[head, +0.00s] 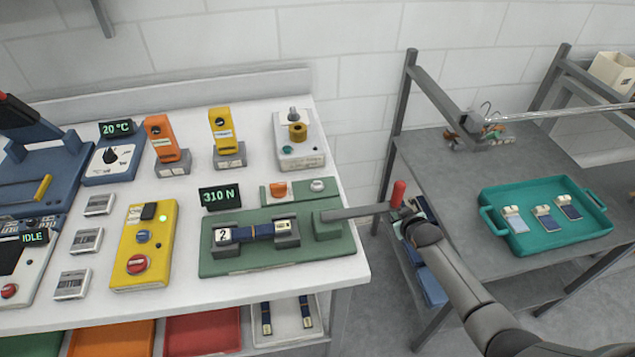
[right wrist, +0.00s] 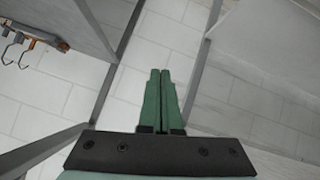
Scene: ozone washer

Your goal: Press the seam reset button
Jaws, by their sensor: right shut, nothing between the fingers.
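The seam reset button cannot be singled out, as the labels are too small to read. A green test fixture (head: 232,265) on the white table holds a dark blue strap and has a "310 N" display (head: 220,197). Behind the strap are an orange button (head: 278,189) and a grey button (head: 317,185). A yellow box (head: 158,215) to the left carries blue (head: 143,236) and red (head: 136,264) buttons. My right arm ends beside the fixture's red-tipped lever (head: 397,195), right of the table edge; its hand is mostly hidden. My right gripper (right wrist: 160,72) is shut and empty, over the gap between tables.
A dial box (head: 110,160) and orange (head: 161,138) and yellow (head: 221,130) upright devices stand at the back left. A teal tray (head: 590,232) lies on the grey table (head: 430,165) at right. A gap separates the two tables.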

